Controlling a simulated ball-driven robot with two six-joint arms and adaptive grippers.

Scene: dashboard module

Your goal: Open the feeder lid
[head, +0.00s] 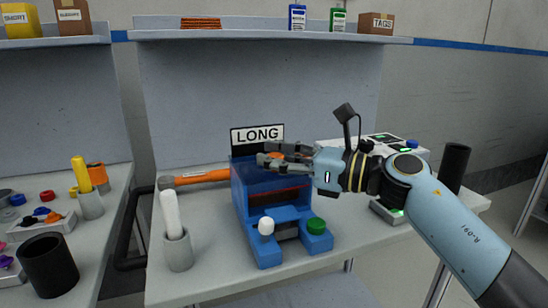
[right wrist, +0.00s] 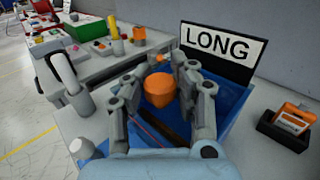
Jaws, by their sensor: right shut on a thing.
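The feeder (head: 250,215) is a blue box on the middle table, with a "LONG" sign (head: 257,134) standing at its back. A dark opening with a red strip shows in its front. An orange knob (right wrist: 160,90) sits on top, between the fingers of my right gripper (right wrist: 157,76). My right gripper (head: 268,156) reaches in from the right and is shut on this knob; its fingers partly cover it in the head view. I cannot tell whether the lid is raised. My left gripper is not in view.
A grey holder with a white stick (head: 178,250) stands left of the feeder. An orange-handled tool (head: 205,176) lies behind it. A white unit with green displays (head: 385,142) and a black cylinder (head: 454,166) stand to the right.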

